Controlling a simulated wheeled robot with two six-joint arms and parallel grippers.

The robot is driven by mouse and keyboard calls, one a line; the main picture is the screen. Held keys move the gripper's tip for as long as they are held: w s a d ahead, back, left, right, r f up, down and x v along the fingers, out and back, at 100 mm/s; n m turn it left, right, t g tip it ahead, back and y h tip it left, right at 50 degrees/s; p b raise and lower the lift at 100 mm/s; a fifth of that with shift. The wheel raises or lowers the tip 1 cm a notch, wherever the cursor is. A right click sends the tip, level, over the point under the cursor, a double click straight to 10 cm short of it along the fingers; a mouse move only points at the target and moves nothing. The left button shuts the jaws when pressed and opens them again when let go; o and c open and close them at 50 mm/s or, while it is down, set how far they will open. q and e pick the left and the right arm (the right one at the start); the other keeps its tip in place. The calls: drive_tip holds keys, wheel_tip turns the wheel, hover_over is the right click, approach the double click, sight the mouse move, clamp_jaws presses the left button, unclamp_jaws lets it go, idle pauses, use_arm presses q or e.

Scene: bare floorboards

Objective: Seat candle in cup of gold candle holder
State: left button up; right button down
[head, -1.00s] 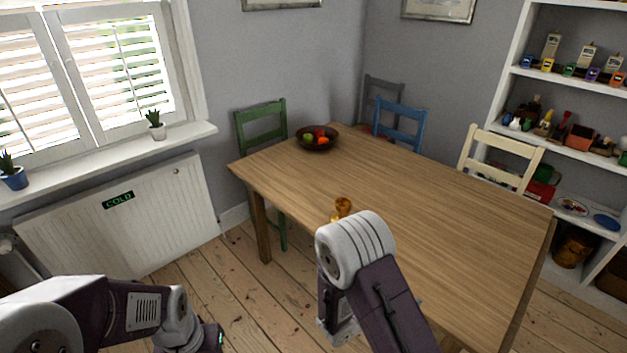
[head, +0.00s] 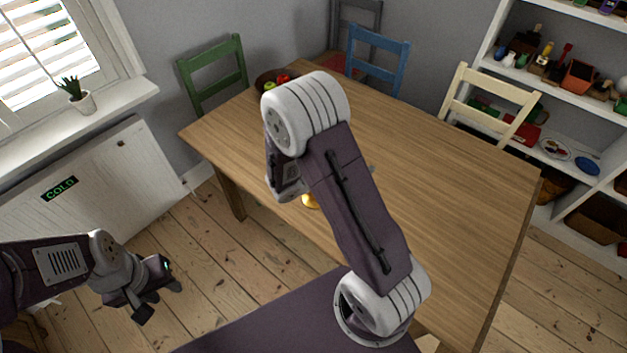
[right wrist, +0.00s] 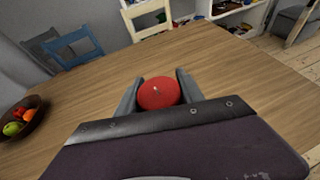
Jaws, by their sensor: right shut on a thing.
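A red candle (right wrist: 158,97) shows from above in the right wrist view, with its wick on top. My right gripper (right wrist: 160,84) is shut on it, one finger on each side. The gold candle holder (head: 310,201) stands near the table's near left edge, mostly hidden behind my right arm. Its cup cannot be made out. My left gripper (head: 160,300) is open and empty over the floor, left of the table and well away from the holder.
The wooden table (head: 450,190) is mostly clear. A dark fruit bowl (right wrist: 22,118) stands on it at the far left corner. Green (head: 212,75), blue (head: 378,60) and cream (head: 490,105) chairs stand around it. A white shelf unit (head: 490,45) is at the right.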

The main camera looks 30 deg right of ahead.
drive_tip(key=w+a+f, duration=0.1)
drive_tip(key=w+f, duration=0.2)
drive_tip(key=w+a+f, duration=0.2)
drive_tip(key=w+f, duration=0.2)
drive_tip(key=w+a+f+p, duration=0.1)
drive_tip(key=w+a+f, duration=0.1)
drive_tip(key=w+f, duration=0.1)
drive_tip(key=shift+w+a+f, duration=0.2)
drive_tip(key=shift+w+f, duration=0.05)
drive_tip(key=shift+f, duration=0.3)
drive_tip(key=shift+f, duration=0.1)
drive_tip(key=shift+f, duration=0.15)
drive_tip(key=c, duration=0.7)
unclamp_jaws()
drive_tip(key=shift+c, duration=0.2)
